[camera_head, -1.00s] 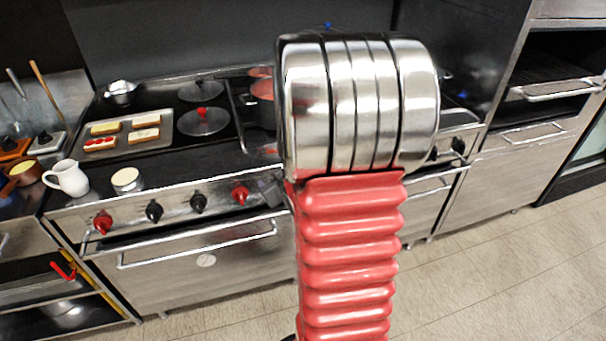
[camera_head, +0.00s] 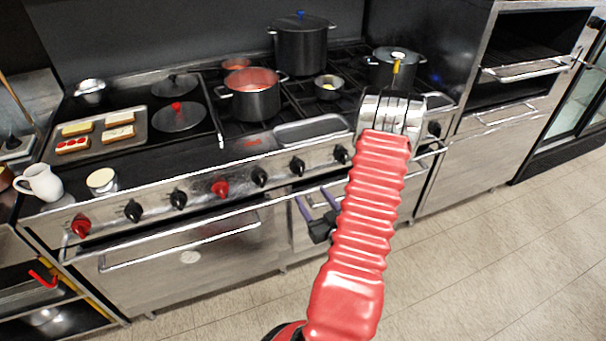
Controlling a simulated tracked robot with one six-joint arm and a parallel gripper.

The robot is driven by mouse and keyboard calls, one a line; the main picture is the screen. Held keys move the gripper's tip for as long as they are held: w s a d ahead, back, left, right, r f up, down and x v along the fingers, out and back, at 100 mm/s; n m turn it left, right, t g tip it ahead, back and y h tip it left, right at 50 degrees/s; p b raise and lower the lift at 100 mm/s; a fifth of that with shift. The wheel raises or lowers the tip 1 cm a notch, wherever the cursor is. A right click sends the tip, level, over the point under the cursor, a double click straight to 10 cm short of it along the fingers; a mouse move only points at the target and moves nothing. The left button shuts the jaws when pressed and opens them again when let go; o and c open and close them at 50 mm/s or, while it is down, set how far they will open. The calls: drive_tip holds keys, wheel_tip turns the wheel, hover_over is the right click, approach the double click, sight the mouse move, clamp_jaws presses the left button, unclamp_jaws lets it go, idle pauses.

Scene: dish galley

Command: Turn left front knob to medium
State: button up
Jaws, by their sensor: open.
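A row of knobs runs along the stove's steel front panel. A red knob (camera_head: 81,226) is at the left end, then black knobs (camera_head: 133,210) and (camera_head: 178,199), another red knob (camera_head: 220,187), and more black knobs (camera_head: 260,176), (camera_head: 297,166) and (camera_head: 340,154) to the right. I cannot tell which is the left front knob, nor read any setting. My gripper (camera_head: 312,196) shows partly behind my red arm, its two purple-grey fingers apart and empty. It appears below the black knobs in the picture, with no clear contact. My arm hides part of the panel.
A pot with red contents (camera_head: 250,96), a tall dark pot (camera_head: 303,45) and a lidded pot (camera_head: 393,68) stand on the burners. A tray (camera_head: 140,131) of bread, a white jug (camera_head: 40,183) and oven handles (camera_head: 185,240) are nearby. The floor in front is clear.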

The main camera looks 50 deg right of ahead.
sight(301, 173)
drive_tip(key=shift+s+f+m+h, duration=0.25)
drive_tip(key=shift+s+m+h, duration=0.2)
drive_tip(key=shift+s, duration=0.65)
drive_tip(key=shift+d, duration=0.1)
drive_tip(key=x, duration=1.3)
drive_tip(key=shift+w+d+r, duration=0.1)
drive_tip(key=shift+w+r, duration=0.1)
drive_tip(key=shift+w, duration=0.25)
drive_tip(key=shift+c, duration=0.4)
drive_tip(key=c, duration=0.9)
drive_tip(key=shift+d, duration=0.3)
drive_tip(key=shift+c, duration=0.4)
drive_tip(key=shift+a, duration=0.15)
